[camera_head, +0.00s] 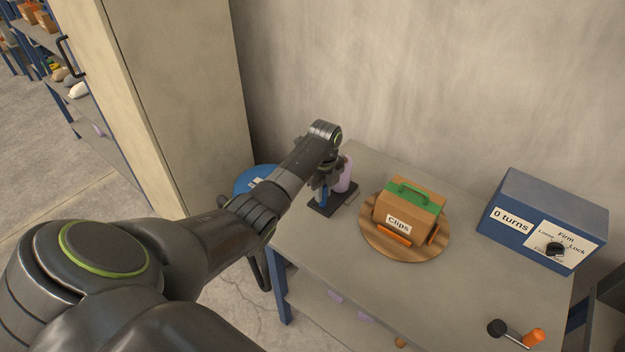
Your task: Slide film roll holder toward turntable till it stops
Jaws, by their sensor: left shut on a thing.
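The film roll holder (345,201) has a dark flat base and stands at the left end of the grey table. A pale purple film roll (344,175) stands upright on it. My left gripper (322,192) reaches down over the holder and is shut on a part of it, beside the roll. The arm hides much of the holder. The round wooden turntable (375,243) lies to the right of the holder, with a visible gap between them. A cardboard box (405,207) labelled "Clips" with a green handle sits on the turntable between orange blocks. My right gripper is out of view.
A blue control box (510,222) reading "0 turns", with a black knob (555,249), stands at the right. A crank with an orange grip (534,337) is at the front right. A blue round object (254,180) is left of the table. The wall rises behind.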

